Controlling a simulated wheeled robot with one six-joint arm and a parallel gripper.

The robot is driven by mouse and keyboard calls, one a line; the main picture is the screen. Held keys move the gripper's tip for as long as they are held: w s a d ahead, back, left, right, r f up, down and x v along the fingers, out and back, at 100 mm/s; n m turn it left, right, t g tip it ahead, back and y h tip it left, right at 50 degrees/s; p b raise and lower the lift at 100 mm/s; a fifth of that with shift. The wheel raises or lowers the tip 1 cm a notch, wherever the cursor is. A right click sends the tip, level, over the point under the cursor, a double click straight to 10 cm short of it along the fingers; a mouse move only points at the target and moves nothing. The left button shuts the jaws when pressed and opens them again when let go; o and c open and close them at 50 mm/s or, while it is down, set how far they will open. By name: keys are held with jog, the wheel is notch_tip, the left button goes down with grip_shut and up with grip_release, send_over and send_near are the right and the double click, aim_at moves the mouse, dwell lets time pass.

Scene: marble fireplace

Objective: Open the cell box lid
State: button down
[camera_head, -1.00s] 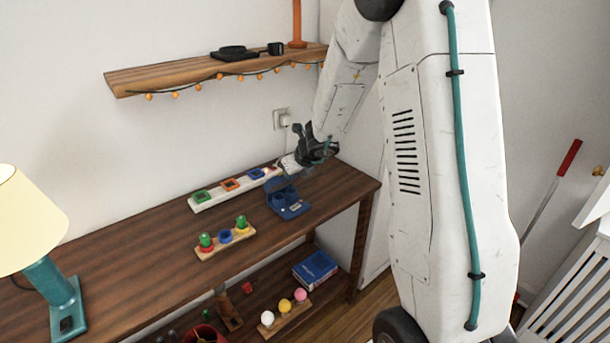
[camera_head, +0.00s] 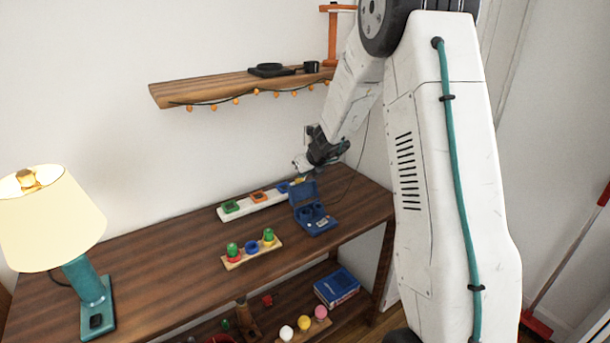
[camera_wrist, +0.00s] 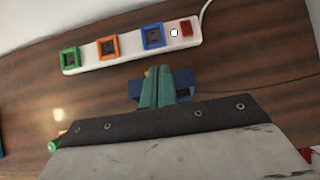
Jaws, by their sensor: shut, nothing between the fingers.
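The blue cell box (camera_head: 313,212) stands near the right end of the wooden table. Its lid (camera_head: 303,192) is raised at the back, and round openings show in its base. I cannot tell whether the fingers touch the lid.
A white strip (camera_head: 247,208) with green, orange and blue square sockets lies behind the box. A wooden holder (camera_head: 252,254) with green cells stands at front left. A teal lamp (camera_head: 85,280) is at far left. A wall shelf (camera_head: 210,88) hangs above; a lower shelf holds a blue book (camera_head: 337,286).

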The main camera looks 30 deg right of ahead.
jog(key=shift+w+f, duration=0.15)
jog(key=shift+w, duration=0.3)
dwell(0.5)
jog(key=shift+r, duration=0.8)
jog(key=shift+w+r, duration=0.1)
